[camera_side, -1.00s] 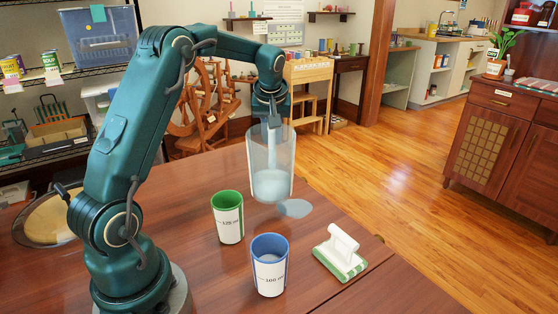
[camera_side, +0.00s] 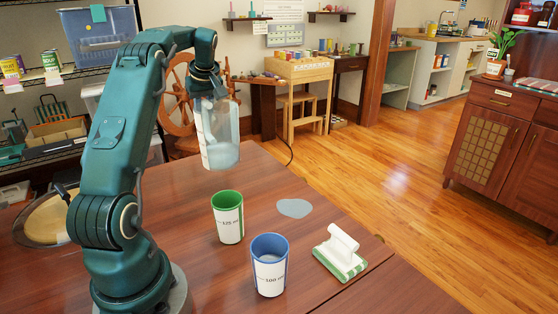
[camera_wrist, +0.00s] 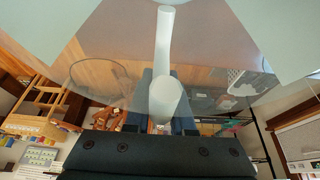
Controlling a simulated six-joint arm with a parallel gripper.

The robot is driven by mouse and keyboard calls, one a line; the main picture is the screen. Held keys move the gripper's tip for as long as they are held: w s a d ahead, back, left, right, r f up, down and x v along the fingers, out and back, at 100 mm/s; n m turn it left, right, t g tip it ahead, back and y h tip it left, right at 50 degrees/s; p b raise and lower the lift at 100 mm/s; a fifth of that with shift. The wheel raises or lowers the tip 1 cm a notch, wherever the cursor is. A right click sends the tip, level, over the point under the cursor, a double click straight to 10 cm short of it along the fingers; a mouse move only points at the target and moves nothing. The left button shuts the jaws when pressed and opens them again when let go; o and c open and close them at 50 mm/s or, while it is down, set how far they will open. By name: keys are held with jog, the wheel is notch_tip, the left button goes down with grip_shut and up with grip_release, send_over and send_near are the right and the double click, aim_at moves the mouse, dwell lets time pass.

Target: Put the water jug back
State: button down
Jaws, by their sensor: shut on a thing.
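The clear water jug (camera_side: 224,153) has pale water low inside and hangs above the back of the table, slightly tilted. My gripper (camera_side: 210,92) is shut on the jug at its upper part; the exact grip is hard to see. In the wrist view a white handle-like bar (camera_wrist: 165,60) and clear jug walls fill the picture. A green-rimmed cup (camera_side: 229,218) marked 125 and a blue-rimmed cup (camera_side: 269,268) marked 100 stand upright on the table. The blue cup shows pale contents; the green cup's inside is unclear.
A flat grey-blue patch (camera_side: 294,208), perhaps spilled water, lies on the wooden table (camera_side: 200,283). A round tan-topped item (camera_side: 45,219) sits at the left, partly behind my arm.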

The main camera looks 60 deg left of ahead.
jog(key=shift+s+a+f, duration=0.1)
jog(key=shift+s+f, duration=0.05)
jog(key=shift+f, duration=4)
jog(key=c, duration=0.8)
grip_release()
jog(key=shift+o, duration=0.2)
